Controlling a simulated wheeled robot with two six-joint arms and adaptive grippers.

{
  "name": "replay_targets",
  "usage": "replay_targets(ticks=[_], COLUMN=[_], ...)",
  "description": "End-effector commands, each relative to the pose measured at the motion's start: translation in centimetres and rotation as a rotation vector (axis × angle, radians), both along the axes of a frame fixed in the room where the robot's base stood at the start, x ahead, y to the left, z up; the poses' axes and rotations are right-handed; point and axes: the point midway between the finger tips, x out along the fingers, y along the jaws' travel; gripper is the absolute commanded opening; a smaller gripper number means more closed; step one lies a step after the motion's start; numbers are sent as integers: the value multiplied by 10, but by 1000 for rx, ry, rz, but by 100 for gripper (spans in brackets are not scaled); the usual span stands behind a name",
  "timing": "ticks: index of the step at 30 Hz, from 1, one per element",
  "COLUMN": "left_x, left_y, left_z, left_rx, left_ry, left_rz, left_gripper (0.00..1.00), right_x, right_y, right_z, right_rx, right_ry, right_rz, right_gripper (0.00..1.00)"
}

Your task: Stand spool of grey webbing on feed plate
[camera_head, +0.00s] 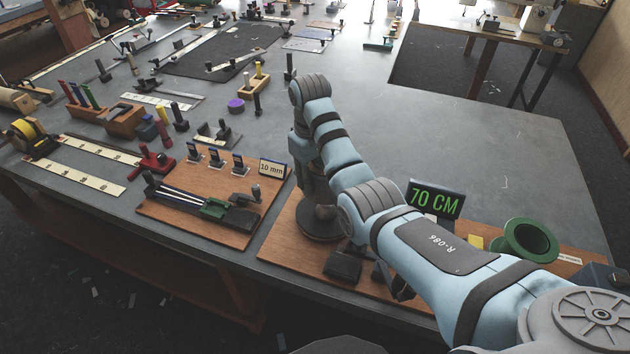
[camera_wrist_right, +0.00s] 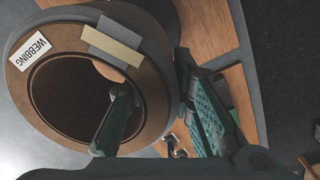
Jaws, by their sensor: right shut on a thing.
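The spool of webbing (camera_wrist_right: 150,75) fills the left of the right wrist view, a brown ring with a white "WEBBING" label and a wide hole. My right gripper (camera_wrist_right: 160,110) is shut on its wall, one finger inside the hole and the other outside. In the head view my right gripper (camera_head: 312,185) points down over the left end of the right wooden board, largely hidden by my own arm. A dark round shape (camera_head: 320,226) lies below it; I cannot tell how much is spool or feed plate. My left gripper is not in view.
The right wooden board (camera_head: 285,250) also bears a dark block (camera_head: 343,264), a "70 CM" display (camera_head: 435,200) and a green roll (camera_head: 530,241). A left board (camera_head: 165,220) with a "10 mm" sign (camera_head: 272,168) stands close by. The table's right part is clear.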

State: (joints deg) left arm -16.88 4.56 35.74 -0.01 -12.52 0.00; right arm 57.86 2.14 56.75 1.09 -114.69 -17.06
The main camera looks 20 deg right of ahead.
Motion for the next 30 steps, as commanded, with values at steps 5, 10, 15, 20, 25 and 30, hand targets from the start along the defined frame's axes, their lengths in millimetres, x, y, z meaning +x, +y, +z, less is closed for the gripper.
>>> replay_targets(ticks=[5, 10, 15, 20, 25, 30], left_x=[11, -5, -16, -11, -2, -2], left_y=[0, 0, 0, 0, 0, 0], left_z=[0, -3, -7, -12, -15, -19], left_rx=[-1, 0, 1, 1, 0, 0], left_ry=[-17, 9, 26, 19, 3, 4], left_rz=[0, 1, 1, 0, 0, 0], left_gripper=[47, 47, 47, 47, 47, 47], right_x=[0, -2, -2, -3, -3, -3], right_y=[0, -1, -2, -2, -2, -2], right_z=[-2, -18, -36, -53, -71, -86], right_rx=[3, 3, 3, 3, 3, 3], right_ry=[7, 8, 7, 7, 7, 6], right_rz=[3, 1, -1, -1, -1, -2], right_gripper=[0, 0, 0, 0, 0, 0])
